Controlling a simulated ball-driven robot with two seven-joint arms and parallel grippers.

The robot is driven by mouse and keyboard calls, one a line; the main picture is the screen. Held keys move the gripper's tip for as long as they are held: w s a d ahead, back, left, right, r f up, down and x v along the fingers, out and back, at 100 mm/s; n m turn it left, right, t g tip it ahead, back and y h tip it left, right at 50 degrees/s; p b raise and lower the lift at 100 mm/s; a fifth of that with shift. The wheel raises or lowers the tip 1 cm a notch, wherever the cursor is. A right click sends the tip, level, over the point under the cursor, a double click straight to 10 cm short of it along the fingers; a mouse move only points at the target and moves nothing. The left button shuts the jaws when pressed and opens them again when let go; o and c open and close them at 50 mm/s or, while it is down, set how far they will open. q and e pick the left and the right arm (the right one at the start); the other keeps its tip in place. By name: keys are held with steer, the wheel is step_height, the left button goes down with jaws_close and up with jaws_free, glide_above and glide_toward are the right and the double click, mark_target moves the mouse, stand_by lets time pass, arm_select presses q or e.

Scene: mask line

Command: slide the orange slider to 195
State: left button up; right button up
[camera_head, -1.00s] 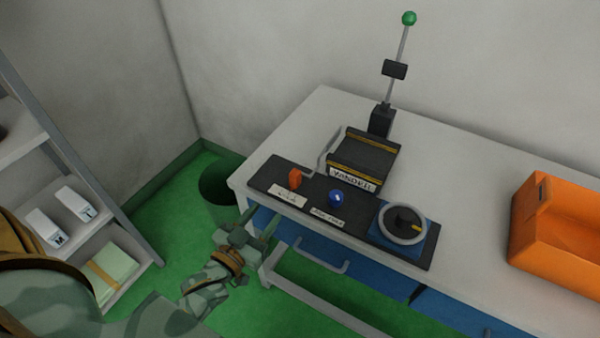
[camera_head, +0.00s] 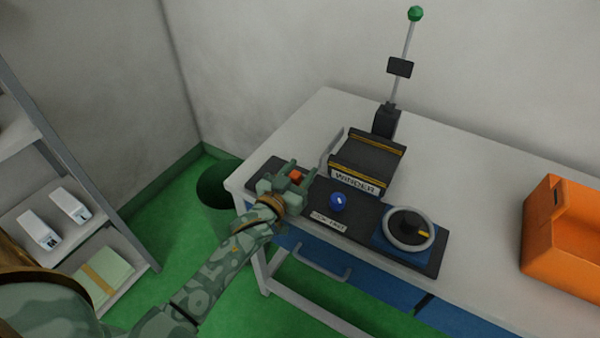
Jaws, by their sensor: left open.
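The orange slider (camera_head: 297,177) is a small orange knob at the left end of the black control panel (camera_head: 368,218) on the table. My left gripper (camera_head: 290,176) is open at the slider, with its fingers around or just beside it; I cannot tell whether they touch it. The hand hides the slider's lower part and the label in front of it. No scale number can be read. My right gripper is not in view.
A blue knob (camera_head: 338,202) and a grey-rimmed dial (camera_head: 409,229) sit right of the slider. The winder box (camera_head: 367,161) and a green-topped lever (camera_head: 415,14) stand behind. An orange bin (camera_head: 560,255) is at the right. Shelves (camera_head: 75,245) stand at the left.

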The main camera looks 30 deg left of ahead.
arm_select(q)
jaws_close()
steer(key=shift+a+r+p, duration=0.25)
steer(key=shift+a+p, duration=0.35)
steer(key=shift+a, duration=0.1)
steer(key=shift+a+f, duration=0.15)
steer(key=shift+a, duration=0.2)
steer(key=shift+f, duration=0.1)
jaws_free()
steer(key=shift+d, duration=0.1)
steer(key=s+p, duration=0.3)
steer(key=s, duration=1.3)
steer(key=shift+s+a, duration=0.15)
steer(key=shift+a, duration=0.2)
